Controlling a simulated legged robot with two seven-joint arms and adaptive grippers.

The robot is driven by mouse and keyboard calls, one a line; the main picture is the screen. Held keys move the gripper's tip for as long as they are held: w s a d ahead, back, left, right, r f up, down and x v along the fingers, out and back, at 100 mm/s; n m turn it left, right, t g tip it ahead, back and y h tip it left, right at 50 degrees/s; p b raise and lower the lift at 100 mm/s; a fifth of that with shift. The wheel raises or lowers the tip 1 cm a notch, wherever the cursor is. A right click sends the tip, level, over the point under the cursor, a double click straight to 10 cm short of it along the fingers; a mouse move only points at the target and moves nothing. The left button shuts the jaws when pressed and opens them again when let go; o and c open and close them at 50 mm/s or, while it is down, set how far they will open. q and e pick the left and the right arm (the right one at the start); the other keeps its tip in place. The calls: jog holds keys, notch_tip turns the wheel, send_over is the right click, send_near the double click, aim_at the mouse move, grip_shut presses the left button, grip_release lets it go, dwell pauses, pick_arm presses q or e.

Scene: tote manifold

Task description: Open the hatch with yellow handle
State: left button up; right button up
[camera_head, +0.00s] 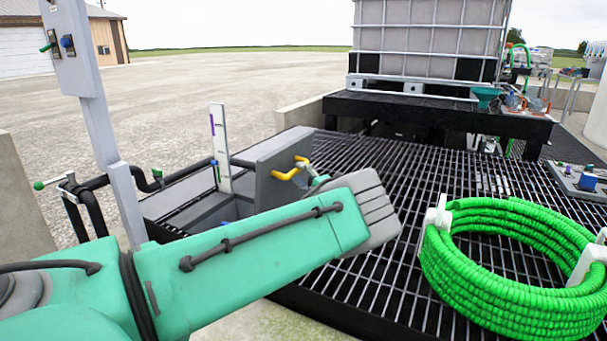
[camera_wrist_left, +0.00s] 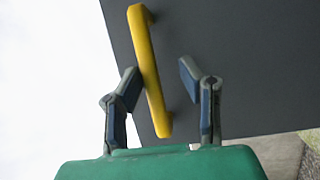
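The yellow handle (camera_head: 288,173) is on a grey hatch panel (camera_head: 268,156) left of centre in the head view. The panel stands upright at the edge of the black grating. My left gripper (camera_head: 310,173) is at the handle, its fingers partly hidden behind my green arm. In the left wrist view, the yellow handle (camera_wrist_left: 150,75) crosses the dark hatch face (camera_wrist_left: 225,60) between the two open fingers of my left gripper (camera_wrist_left: 160,80). The handle is close to the left finger, with a gap to the right finger. Contact is unclear. My right gripper is not in view.
A coiled green hose (camera_head: 500,290) rests on the black grating (camera_head: 400,190) at right. A grey post (camera_head: 110,150) and black pipes (camera_head: 90,210) stand at left. A large caged tank (camera_head: 430,40) stands behind.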

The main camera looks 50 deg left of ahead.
pick_arm(q)
jog(key=shift+w+r, duration=0.1)
jog(key=shift+r, duration=0.05)
jog(key=v, duration=1.2)
